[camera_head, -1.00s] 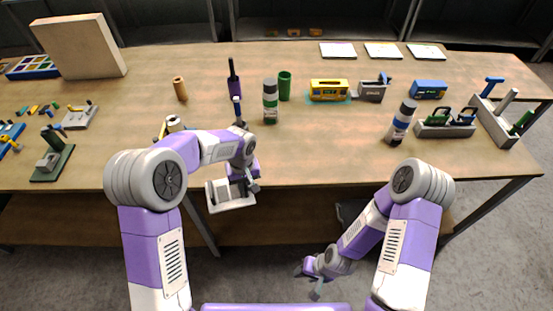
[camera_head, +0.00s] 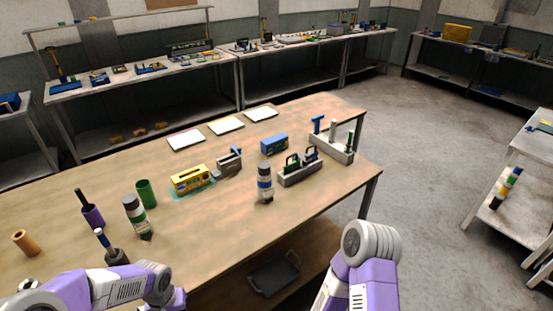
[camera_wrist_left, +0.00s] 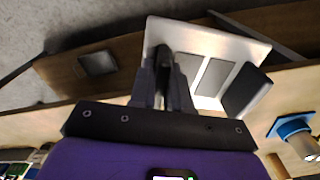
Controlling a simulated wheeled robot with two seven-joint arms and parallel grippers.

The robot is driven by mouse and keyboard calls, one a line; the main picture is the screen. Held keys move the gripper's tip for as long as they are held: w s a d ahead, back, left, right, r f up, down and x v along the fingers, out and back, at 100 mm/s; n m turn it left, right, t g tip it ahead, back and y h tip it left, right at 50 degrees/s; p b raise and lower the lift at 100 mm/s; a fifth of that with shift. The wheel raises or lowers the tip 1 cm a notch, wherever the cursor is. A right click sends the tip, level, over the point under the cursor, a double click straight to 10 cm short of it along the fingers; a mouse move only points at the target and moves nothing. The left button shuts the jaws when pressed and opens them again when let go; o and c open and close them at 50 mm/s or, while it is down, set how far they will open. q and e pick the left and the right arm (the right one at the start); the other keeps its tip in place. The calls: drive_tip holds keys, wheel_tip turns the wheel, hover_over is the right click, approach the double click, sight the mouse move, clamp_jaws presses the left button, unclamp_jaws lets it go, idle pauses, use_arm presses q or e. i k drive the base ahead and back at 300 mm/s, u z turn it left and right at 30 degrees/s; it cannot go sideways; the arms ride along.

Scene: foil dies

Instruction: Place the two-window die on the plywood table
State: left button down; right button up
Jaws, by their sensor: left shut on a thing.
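In the left wrist view my left gripper (camera_wrist_left: 165,78) is shut on the two-window die (camera_wrist_left: 180,30), a pale plate with two grey rectangular openings and a dark block at one side. The fingers cover part of it. It is held over the floor and lower shelf, near the table edge. The head view does not show the die; only part of my left arm is at its bottom left. The plywood table (camera_head: 240,205) fills the middle of the head view. My right gripper is out of view.
On the table stand bottles (camera_head: 265,183), a green cup (camera_head: 146,194), a yellow box (camera_head: 190,179), a blue box (camera_head: 274,144) and a grey holder (camera_head: 300,170). White sheets (camera_head: 226,125) lie at the back. The table's front middle is clear. Other benches line the walls.

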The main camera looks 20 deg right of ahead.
sight(320, 108)
drive_tip(key=z, duration=1.85)
drive_tip(key=i, duration=5.1)
drive_tip(key=u, duration=2.65)
drive_tip(key=i, duration=1.55)
